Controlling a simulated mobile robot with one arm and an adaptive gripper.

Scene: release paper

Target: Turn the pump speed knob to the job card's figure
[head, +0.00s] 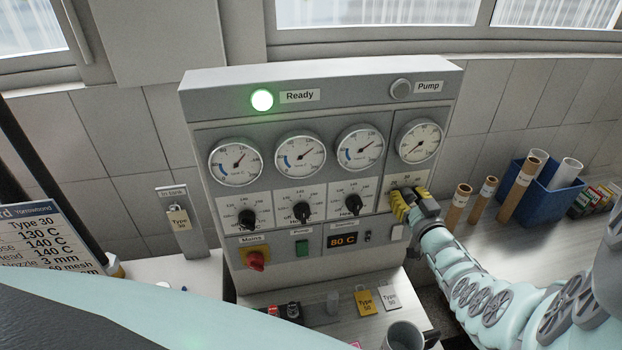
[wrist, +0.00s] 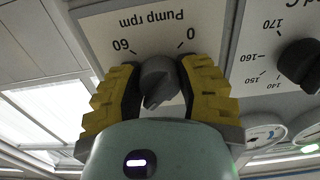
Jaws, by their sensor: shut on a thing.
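The dark pump speed knob (wrist: 158,78) sits between the yellow-padded fingers of my gripper (wrist: 160,88), which is shut on it. The wrist view is upside down and shows the "Pump rpm" plate (wrist: 145,32) with the figures 60 and 0. The figure under the knob's pointer cannot be read. In the head view my gripper (head: 407,203) covers the knob at the panel's right, below the pump gauge (head: 419,141). The job card (head: 42,238) at the left edge reads Type 30 with temperatures, 3 mm and mesh lines; its lower part is cut off, with no pump figure visible.
The control panel (head: 320,258) has three temperature knobs, including one (head: 302,211) left of my gripper. The Ready lamp (head: 262,100) glows green; the Pump lamp (head: 400,89) is grey. Cardboard tubes (head: 456,206) and a blue bin (head: 548,197) stand right of my gripper.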

